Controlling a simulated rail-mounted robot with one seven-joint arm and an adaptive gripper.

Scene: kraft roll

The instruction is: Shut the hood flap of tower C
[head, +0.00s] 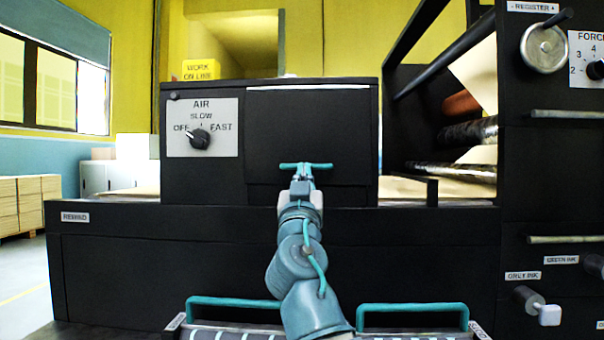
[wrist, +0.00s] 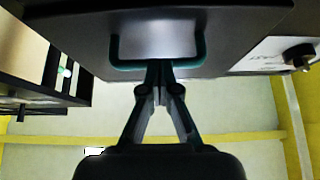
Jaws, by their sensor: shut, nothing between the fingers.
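A black hood box carries a black flap (head: 311,125) in the middle of the head view. The flap's face hangs across the box front, roughly level with it; I cannot tell whether it is fully against the box. A teal bar handle (head: 322,166) sits low on the flap. My gripper (head: 301,174) is shut and empty in front of this handle. In the wrist view the flap (wrist: 220,22) fills the top, with the handle (wrist: 201,52) at my gripper's fingertips (wrist: 158,66); contact is unclear. No tower C label is readable.
An AIR dial (head: 199,138) is left of the flap. A black ledge (head: 150,215) marked REWIND runs below. Rollers (head: 470,132) and a panel with a round handwheel (head: 544,48) stand at right. Teal handles (head: 412,309) lie low in front. Open floor shows far left.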

